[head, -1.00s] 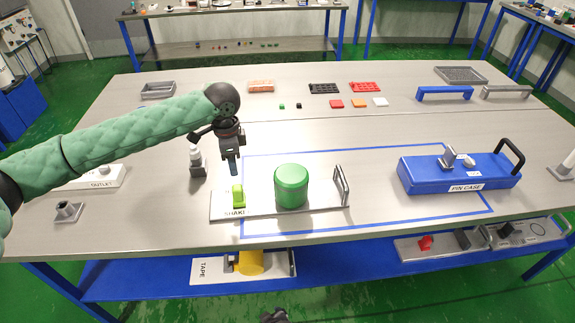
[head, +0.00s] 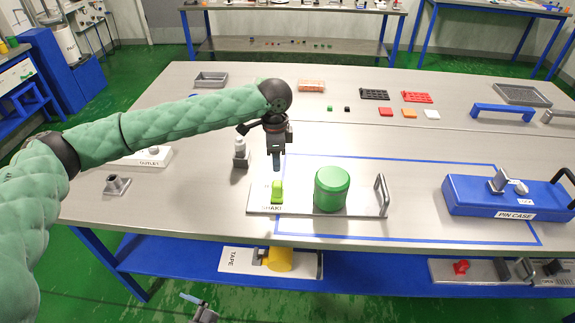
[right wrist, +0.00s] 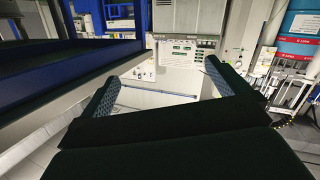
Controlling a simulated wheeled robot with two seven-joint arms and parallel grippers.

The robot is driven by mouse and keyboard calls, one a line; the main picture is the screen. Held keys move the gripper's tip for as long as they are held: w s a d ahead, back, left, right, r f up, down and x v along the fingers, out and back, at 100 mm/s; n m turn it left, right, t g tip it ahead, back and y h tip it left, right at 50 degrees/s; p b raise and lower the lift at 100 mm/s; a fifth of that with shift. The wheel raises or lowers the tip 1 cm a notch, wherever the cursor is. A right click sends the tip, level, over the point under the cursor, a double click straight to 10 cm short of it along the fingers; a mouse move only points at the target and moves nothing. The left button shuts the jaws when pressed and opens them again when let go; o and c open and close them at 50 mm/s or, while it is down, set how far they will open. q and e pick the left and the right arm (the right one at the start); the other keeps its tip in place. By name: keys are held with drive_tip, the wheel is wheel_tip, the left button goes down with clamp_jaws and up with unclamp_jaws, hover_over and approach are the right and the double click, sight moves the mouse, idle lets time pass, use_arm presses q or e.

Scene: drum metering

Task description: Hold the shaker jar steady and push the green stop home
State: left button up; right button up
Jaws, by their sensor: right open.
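The shaker jar (head: 331,189) is a green, round-lidded cylinder upright on a pale base plate (head: 305,208) near the table's front edge. The green stop (head: 277,191) is a small yellow-green block on the same plate, left of the jar, with a gap between them. My left gripper (head: 276,166) points down just above and behind the stop. Its fingers show as one narrow tip with nothing held; contact with the stop is not visible. My right gripper (right wrist: 160,85) is open and empty in the right wrist view, away from the jar; part of it shows low in the head view (head: 197,304).
A metal handle (head: 381,194) stands at the plate's right end. The blue pin case (head: 500,200) is further right. A white-topped bottle (head: 241,155) stands left behind my left gripper. A blue shelf (head: 375,265) runs below the tabletop. Blue tape outlines the bench's middle.

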drive_tip(key=w+d+r+n+g+y, duration=0.2)
drive_tip(key=w+d+r+y, duration=0.1)
drive_tip(key=w+r, duration=0.4)
wheel_tip(320, 180, up, 24)
drive_tip(key=n+g+h, duration=0.3)
drive_tip(key=g+h, duration=0.2)
drive_tip(key=h, duration=0.8)
hover_over(330, 176)
drive_tip(key=s+a, duration=0.4)
drive_tip(key=a, duration=0.1)
drive_tip(key=w+d+f+h, duration=0.1)
drive_tip(key=w+d+f+t+h, duration=0.1)
drive_tip(key=f+h, duration=0.1)
drive_tip(key=w+d+f+h, duration=0.1)
drive_tip(key=d, duration=0.1)
drive_tip(key=shift+w+d+f+m+t+h, duration=0.1)
drive_tip(key=shift+w+f+m+t+h, duration=0.2)
drive_tip(key=shift+m, duration=0.1)
drive_tip(key=shift+w+d+f+h, duration=0.15)
drive_tip(key=shift+d+f+h, duration=0.25)
drive_tip(key=shift+f, duration=3.8)
